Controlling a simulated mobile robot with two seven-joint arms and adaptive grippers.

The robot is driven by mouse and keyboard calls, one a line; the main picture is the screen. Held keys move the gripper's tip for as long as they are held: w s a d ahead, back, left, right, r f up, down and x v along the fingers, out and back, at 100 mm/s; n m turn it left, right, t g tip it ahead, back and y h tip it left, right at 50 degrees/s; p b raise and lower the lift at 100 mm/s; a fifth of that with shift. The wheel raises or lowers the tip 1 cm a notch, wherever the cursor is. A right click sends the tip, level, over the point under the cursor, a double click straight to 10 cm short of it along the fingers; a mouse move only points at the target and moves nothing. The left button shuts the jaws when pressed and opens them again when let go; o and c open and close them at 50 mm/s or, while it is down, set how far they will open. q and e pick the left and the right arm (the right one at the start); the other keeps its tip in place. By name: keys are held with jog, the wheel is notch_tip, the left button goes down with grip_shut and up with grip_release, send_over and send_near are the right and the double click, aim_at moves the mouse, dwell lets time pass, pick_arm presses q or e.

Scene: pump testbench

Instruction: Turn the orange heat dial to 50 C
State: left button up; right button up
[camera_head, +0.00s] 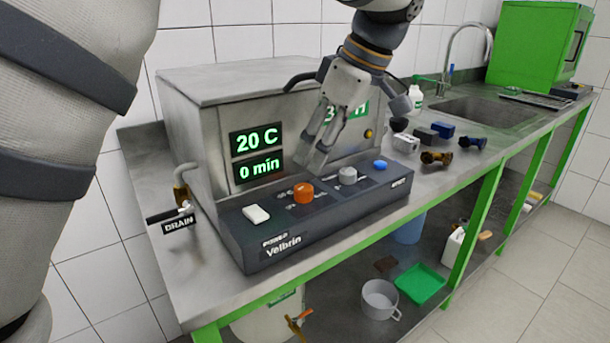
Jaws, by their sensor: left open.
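The orange heat dial (303,192) sits on the dark sloped control panel (270,236) of the metal bath unit. My left gripper (322,152) reaches down from above, open and empty. Its fingertips appear just above and slightly right of the dial in the picture, apart from it. The green display (256,153) on the unit's front reads 20 C and 0 min. The dial's scale marks are too small to read. My right gripper is not in view.
A white switch (255,215) is left of the dial; a grey knob (347,175) and a blue button (380,165) are right of it. A drain tap (178,217) sticks out at the left. Small parts and a sink (485,118) are further right.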

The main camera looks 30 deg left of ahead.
aim_at(303, 186)
pick_arm(q)
jog(key=x, duration=0.8)
grip_shut()
